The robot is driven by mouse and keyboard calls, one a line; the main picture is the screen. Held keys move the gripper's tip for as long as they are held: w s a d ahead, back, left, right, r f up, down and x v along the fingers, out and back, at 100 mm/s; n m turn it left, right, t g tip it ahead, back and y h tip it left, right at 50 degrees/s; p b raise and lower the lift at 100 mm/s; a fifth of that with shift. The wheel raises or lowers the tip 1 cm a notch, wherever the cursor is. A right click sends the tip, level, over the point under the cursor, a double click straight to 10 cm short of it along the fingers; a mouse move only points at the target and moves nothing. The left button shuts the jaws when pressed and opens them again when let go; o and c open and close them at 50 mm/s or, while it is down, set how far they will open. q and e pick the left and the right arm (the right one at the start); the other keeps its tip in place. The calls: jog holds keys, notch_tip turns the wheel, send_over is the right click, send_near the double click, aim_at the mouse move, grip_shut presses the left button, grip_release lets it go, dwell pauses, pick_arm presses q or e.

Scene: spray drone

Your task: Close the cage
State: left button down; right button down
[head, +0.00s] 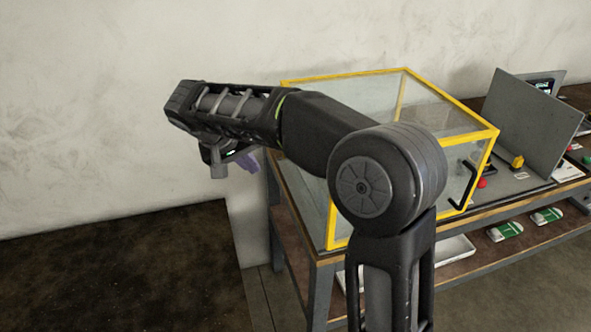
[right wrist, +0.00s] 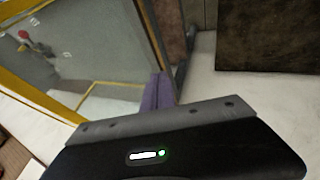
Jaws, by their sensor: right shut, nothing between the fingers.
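The cage (head: 470,137) is a clear-walled box with a yellow frame, standing on the table. A black handle (head: 464,186) is on its front face, right of my arm. My right arm hides much of the front and left part, so I cannot tell whether the door is fully shut. My right gripper (head: 247,161), with purple fingers, is shut and empty, left of the cage and apart from it. In the right wrist view, the gripper (right wrist: 155,94) shows beside the cage's glass and yellow frame (right wrist: 38,96). My left gripper is not in view.
The table (head: 318,259) has a lower shelf with green-and-white items (head: 507,231). A grey upright panel (head: 530,120), a yellow-black part (head: 517,162) and a red button (head: 482,183) are at the right.

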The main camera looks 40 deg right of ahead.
jog(key=shift+m+h, duration=0.5)
jog(key=shift+m, duration=0.2)
jog(key=r, duration=0.1)
jog(key=d+r, duration=0.1)
jog(key=r, duration=0.1)
jog(key=s+d+r, duration=0.1)
jog(key=shift+s+d+r, duration=0.1)
jog(key=shift+d+r, duration=0.1)
jog(key=shift+r, duration=0.05)
jog(key=d+f, duration=0.8)
jog(key=d, duration=0.1)
jog(key=shift+w+d, duration=0.2)
jog(key=shift+w, duration=0.15)
jog(key=shift+d, duration=0.1)
